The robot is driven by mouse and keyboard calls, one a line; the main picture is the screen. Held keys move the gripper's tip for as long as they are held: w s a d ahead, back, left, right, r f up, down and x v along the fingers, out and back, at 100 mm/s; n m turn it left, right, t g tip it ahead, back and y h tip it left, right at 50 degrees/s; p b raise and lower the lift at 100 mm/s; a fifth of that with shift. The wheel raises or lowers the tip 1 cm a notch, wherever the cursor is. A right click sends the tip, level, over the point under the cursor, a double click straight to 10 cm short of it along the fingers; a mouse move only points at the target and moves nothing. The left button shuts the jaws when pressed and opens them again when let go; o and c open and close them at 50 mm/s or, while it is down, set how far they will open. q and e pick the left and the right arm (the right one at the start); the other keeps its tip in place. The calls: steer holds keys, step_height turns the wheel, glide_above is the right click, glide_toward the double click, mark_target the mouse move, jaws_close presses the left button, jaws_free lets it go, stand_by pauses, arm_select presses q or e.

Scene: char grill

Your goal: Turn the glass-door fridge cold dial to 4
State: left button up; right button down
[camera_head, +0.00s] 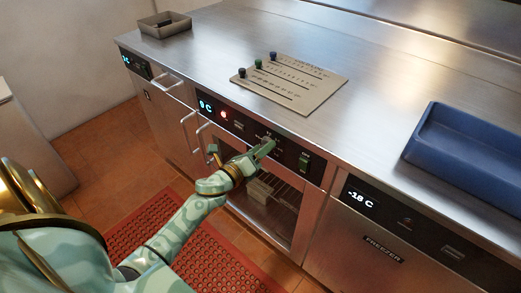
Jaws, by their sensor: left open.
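The glass-door fridge (262,205) is the middle unit under the steel counter. Whether the fingers touch the panel cannot be told. My right gripper is not in view.
A freezer (385,249) showing -18 C stands at the right. Door handles (203,136) stick out left of the gripper.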

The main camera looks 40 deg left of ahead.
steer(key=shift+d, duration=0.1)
arm_select(q)
steer(key=c, duration=1)
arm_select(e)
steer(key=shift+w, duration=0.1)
arm_select(q)
steer(key=shift+n, duration=0.3)
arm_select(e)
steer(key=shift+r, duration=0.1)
arm_select(q)
steer(key=shift+f+n+p, duration=0.1)
steer(key=shift+n+p, duration=4.45)
steer(key=shift+n, duration=8.55)
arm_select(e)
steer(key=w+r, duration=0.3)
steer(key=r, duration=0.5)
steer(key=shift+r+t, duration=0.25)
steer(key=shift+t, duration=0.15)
